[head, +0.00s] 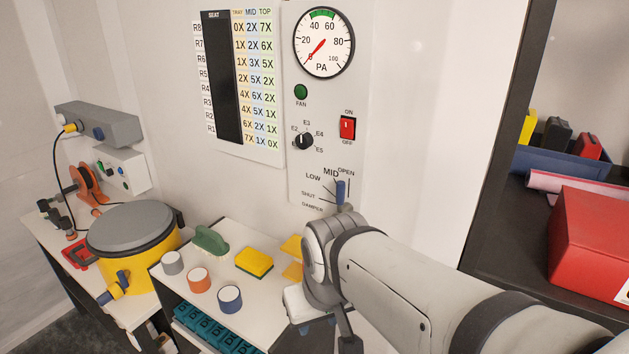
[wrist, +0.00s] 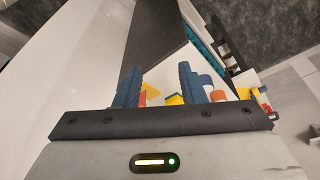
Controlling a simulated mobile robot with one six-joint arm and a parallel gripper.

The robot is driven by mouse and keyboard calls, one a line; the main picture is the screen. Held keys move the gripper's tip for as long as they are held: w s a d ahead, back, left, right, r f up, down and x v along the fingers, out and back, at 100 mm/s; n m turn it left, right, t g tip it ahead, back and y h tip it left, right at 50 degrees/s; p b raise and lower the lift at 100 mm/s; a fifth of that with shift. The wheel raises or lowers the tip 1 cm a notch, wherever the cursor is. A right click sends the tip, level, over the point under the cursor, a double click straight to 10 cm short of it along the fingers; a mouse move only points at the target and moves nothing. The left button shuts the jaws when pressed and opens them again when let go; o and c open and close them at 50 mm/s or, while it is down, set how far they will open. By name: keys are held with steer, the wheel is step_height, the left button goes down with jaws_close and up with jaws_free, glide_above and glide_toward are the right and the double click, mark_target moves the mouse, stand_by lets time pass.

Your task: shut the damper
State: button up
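The damper lever (head: 340,189) is a blue handle on the lower part of the grey wall panel (head: 299,176). It points up, between the MID and OPEN marks; I cannot tell which one it is set to. The SHUT mark is at the lower left of its scale.
A gauge (head: 324,42) on the panel reads near zero, above a red switch (head: 347,128) and a knob (head: 304,141). The bench holds a yellow sponge (head: 254,263), several small jars and a green brush (head: 211,241). A dark shelf with a red box (head: 590,245) stands at right.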

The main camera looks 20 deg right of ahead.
steer(key=shift+w+d+f, duration=0.1)
steer(key=shift+w+d, duration=0.1)
steer(key=shift+d, duration=0.05)
steer(key=shift+o, duration=0.4)
steer(key=shift+s+a, duration=0.25)
steer(key=shift+a, duration=0.1)
steer(key=shift+o, duration=0.6)
steer(key=shift+w+d+r, duration=0.25)
steer(key=shift+r, duration=0.05)
steer(key=m+h+b, duration=0.1)
steer(key=m+h, duration=0.2)
steer(key=m, duration=0.5)
glide_toward(339, 186)
steer(key=x, duration=0.4)
steer(key=shift+d+f, duration=0.1)
steer(key=shift+f, duration=0.25)
steer(key=shift+w+d+f, duration=0.15)
steer(key=x, duration=0.7)
steer(key=shift+w, duration=0.1)
